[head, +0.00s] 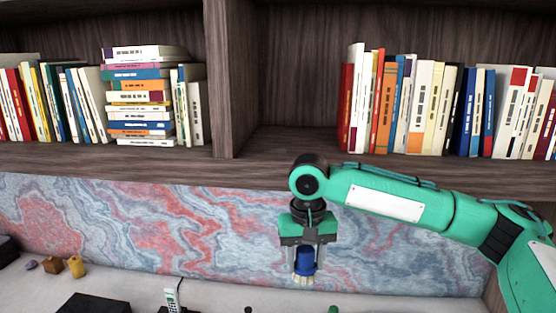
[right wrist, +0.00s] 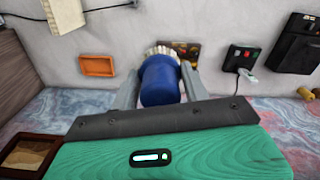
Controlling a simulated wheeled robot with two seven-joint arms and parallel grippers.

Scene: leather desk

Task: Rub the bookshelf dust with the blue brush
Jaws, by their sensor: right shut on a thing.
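My right gripper (head: 305,258) points down in front of the marbled back panel, below the shelf's front edge. It is shut on the blue brush (head: 305,262), whose pale bristles point downward. The brush also shows between the two fingers in the right wrist view (right wrist: 160,82), bristles facing away from the wrist. The dark wooden bookshelf (head: 285,143) runs across the head view above the gripper. Its board has a bare stretch between the upright divider and the right row of books. I cannot make out the dust on it. My left gripper is not in view.
Books stand in a row on the right (head: 420,105); more books fill the left, with a flat stack (head: 140,98) beside the divider (head: 222,80). On the desk below are a black box (head: 92,304), a phone-like device (head: 171,298) and small blocks (head: 76,266). An orange tray (right wrist: 97,66) lies there too.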

